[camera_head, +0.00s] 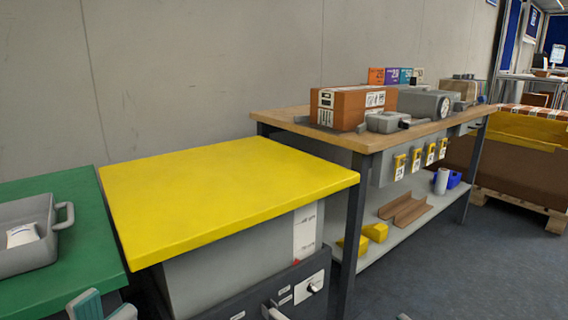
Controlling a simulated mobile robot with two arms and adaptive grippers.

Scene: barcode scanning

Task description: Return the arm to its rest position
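My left gripper (103,309) shows only in part at the bottom left edge. A teal piece and a grey piece of it stand side by side, in front of the green-topped table (52,290). The rest of it is cut off by the frame, so I cannot tell whether it is open or shut. Nothing shows held in the visible part.
A grey bin (28,235) with a white packet (22,235) stands on the green table. The yellow tabletop (225,195) is bare. A wooden workbench (395,138) holds a brown box (345,108) and grey devices.

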